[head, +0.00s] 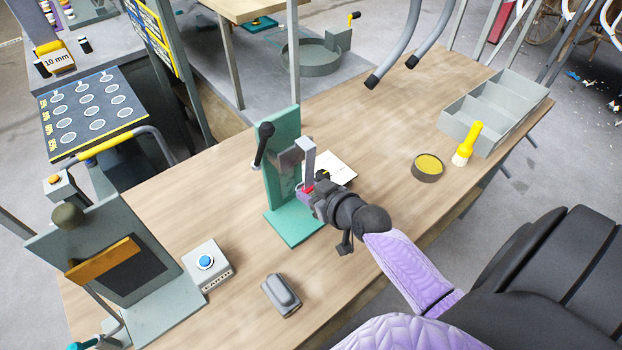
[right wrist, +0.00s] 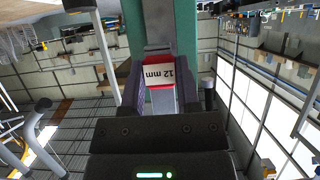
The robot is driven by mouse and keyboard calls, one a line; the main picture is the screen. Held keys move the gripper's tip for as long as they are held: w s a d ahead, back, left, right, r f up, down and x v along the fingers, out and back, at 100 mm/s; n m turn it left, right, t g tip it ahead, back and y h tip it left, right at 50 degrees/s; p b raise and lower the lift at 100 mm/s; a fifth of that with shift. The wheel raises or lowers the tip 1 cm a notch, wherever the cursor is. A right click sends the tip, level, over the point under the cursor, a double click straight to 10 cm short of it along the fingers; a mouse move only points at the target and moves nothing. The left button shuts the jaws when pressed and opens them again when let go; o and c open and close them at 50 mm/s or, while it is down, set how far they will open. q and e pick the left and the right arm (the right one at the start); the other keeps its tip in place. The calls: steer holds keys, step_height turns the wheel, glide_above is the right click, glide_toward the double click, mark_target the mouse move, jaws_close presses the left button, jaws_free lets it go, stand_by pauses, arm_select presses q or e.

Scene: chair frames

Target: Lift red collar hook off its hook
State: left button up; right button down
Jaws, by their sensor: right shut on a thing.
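The red collar hook (head: 308,189) shows as a small red patch at the front of the green upright stand (head: 283,160) in the head view. In the right wrist view it is a red piece with a white "12 mm" label (right wrist: 158,73). My right gripper (head: 310,190) is shut on it, with one dark finger on each side in the right wrist view (right wrist: 160,92). A grey metal post (head: 308,158) rises right beside the gripper. The gripper hides most of the piece, and I cannot tell whether it still touches its hook. My left gripper is not in view.
A black-knobbed lever (head: 264,145) sits on the stand. A white card (head: 338,170) lies behind the gripper. A button box (head: 207,265) and a dark grey block (head: 281,295) lie at front left. A yellow-filled dish (head: 428,167), brush (head: 468,145) and grey tray (head: 490,112) stand right.

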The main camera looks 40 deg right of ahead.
steer(key=shift+f+p+v, duration=0.2)
steer(key=shift+p+v, duration=0.35)
steer(key=shift+v, duration=0.5)
steer(key=s, duration=0.1)
steer(key=s+p, duration=0.1)
steer(key=s, duration=0.1)
steer(key=shift+d+r, duration=0.15)
steer(key=shift+r, duration=0.1)
